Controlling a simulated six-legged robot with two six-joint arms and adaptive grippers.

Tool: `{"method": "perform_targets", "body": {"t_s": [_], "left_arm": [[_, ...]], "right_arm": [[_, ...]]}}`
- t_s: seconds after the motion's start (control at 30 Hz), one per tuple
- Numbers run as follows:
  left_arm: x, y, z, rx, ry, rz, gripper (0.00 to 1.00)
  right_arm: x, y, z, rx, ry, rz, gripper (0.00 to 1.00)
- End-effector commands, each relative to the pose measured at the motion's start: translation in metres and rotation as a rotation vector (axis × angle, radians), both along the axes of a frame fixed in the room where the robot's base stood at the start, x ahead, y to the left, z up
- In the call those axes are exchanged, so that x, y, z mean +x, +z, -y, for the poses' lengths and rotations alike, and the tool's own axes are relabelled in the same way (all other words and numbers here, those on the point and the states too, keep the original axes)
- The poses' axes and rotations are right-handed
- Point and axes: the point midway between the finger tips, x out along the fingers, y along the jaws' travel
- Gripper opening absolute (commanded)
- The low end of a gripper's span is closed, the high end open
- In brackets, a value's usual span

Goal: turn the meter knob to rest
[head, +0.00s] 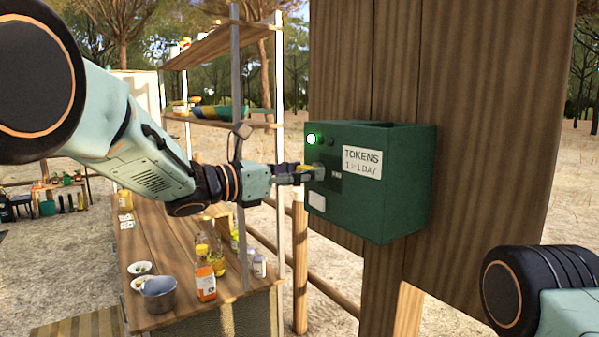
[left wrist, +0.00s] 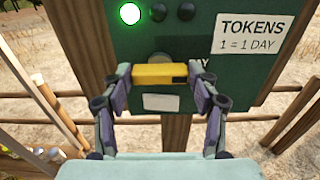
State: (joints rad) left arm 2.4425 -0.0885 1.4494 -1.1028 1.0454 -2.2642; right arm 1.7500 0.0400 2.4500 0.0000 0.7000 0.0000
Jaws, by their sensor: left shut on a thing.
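The green token meter (head: 385,205) is fixed to a wooden board and carries a label reading TOKENS 1 = 1 DAY. Its left lamp glows green (head: 312,139); it also shows in the left wrist view (left wrist: 130,13), beside two dark lamps. The knob has a yellow bar (left wrist: 160,74) on a round grey base (left wrist: 160,58). The bar lies level, with a dark mark at its right end. My left gripper (head: 312,172) is shut on the knob, one finger at each end of the bar in the left wrist view (left wrist: 161,82). My right gripper is out of view.
A wooden counter (head: 165,250) at the left holds a metal pot (head: 159,294), bowls and several bottles. Shelves (head: 215,45) stand behind my left arm. The wooden board (head: 490,130) fills the space behind the meter. Part of my right arm shows at the lower right.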

Motion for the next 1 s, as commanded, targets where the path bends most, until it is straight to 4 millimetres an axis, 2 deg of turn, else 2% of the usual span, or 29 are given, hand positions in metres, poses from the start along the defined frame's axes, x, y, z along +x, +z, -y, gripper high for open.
{"method": "perform_targets", "body": {"t_s": [0.37,0.7,1.0], "left_arm": [[0.0,0.0,-0.001,-0.074,0.0,-0.096,0.29],[0.002,0.0,-0.002,-0.249,0.001,-0.339,0.29],[0.003,0.001,-0.002,-0.419,0.001,-0.571,0.29]], "right_arm": [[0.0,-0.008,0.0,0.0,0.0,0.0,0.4],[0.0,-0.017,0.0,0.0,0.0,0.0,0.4],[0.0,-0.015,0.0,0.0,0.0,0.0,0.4]]}}
